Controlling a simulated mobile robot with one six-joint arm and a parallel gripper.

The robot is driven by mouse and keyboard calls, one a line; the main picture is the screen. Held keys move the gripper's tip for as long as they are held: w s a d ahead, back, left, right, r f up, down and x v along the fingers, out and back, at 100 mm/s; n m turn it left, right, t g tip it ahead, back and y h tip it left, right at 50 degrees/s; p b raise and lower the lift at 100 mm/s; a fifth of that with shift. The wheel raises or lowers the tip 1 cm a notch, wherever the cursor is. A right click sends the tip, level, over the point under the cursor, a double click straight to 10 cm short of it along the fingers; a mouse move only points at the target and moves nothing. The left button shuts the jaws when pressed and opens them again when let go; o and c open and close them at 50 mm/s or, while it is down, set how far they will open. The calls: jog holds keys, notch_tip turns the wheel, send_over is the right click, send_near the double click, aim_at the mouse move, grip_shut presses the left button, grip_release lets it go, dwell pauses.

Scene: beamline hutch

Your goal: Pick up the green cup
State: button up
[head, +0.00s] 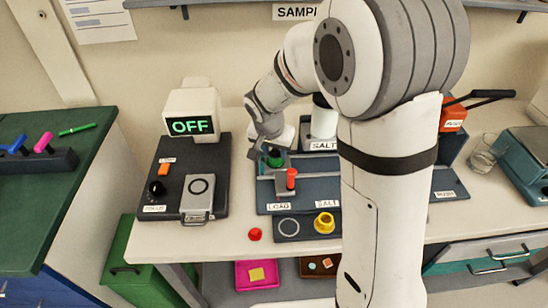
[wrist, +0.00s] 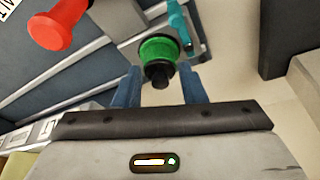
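The green cup (head: 275,158) shows below my gripper, at the upper end of the grey load station left of the arm, partly covered by the gripper. In the wrist view the green cup (wrist: 160,50) is a short green round body with a black stub facing the camera. My gripper (wrist: 160,88) is open, its two blue fingers on either side of the line to the cup. The cup appears just beyond the fingertips, with no clear contact. In the head view my gripper (head: 268,148) points down over it.
A red-knobbed lever (head: 291,178) stands close to the green cup. A yellow cup (head: 325,222) sits on the front plate, and a red piece (head: 255,234) lies on the bench. The OFF display (head: 191,125) stands at left. My arm hides part of the bench.

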jog(key=shift+x, duration=0.9)
jog(key=c, duration=0.6)
jog(key=shift+c, duration=0.2)
jog(key=shift+r, duration=0.15)
notch_tip(320, 180, up, 8)
jog(key=shift+r, duration=0.85)
